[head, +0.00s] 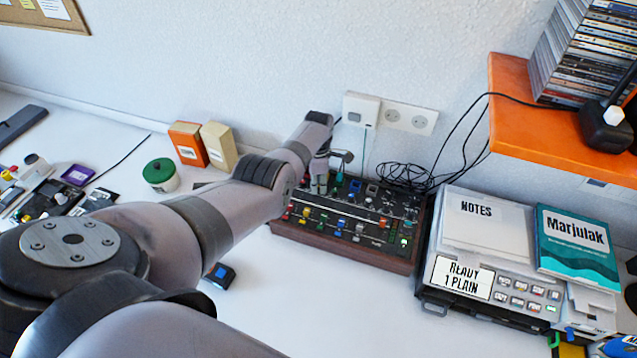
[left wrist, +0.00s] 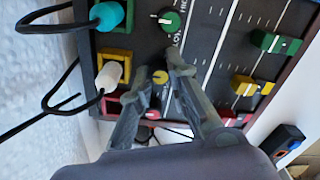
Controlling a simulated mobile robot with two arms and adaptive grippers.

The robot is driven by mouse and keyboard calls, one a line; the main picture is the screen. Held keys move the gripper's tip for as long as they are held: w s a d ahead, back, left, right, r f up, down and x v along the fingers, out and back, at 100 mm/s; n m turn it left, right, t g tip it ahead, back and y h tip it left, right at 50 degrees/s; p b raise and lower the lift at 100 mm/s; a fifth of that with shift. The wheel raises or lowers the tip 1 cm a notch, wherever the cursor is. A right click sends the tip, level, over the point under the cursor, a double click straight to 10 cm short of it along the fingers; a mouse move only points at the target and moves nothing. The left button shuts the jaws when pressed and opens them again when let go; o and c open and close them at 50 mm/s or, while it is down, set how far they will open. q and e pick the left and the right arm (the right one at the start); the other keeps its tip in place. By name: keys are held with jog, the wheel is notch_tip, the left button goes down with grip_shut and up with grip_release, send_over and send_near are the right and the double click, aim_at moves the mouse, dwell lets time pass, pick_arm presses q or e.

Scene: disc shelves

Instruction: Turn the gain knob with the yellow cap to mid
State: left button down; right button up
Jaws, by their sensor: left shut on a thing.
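The gain knob with the yellow cap (left wrist: 160,77) shows in the left wrist view between the two fingers of my left gripper (left wrist: 157,82). The fingers are shut on the knob from both sides. The mark on its cap is too small to read. A knob with a green cap (left wrist: 168,21) sits just above it in that view. In the head view my left gripper (head: 319,180) reaches down at the left back part of the mixer (head: 345,256), and the yellow-capped knob is hidden there. My right gripper is not in view.
Teal (left wrist: 108,15) and white (left wrist: 109,75) plugs with black cables stand close to the fingers. Coloured fader caps cover the mixer front. A printer (head: 470,300) stands to its right, below an orange shelf (head: 515,125). Boxes (head: 187,145) stand to the left.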

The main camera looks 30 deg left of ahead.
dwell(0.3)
pick_arm(q)
jog(key=c, duration=1.5)
grip_release()
jog(key=shift+w+r, duration=0.1)
jog(key=shift+r, duration=3.9)
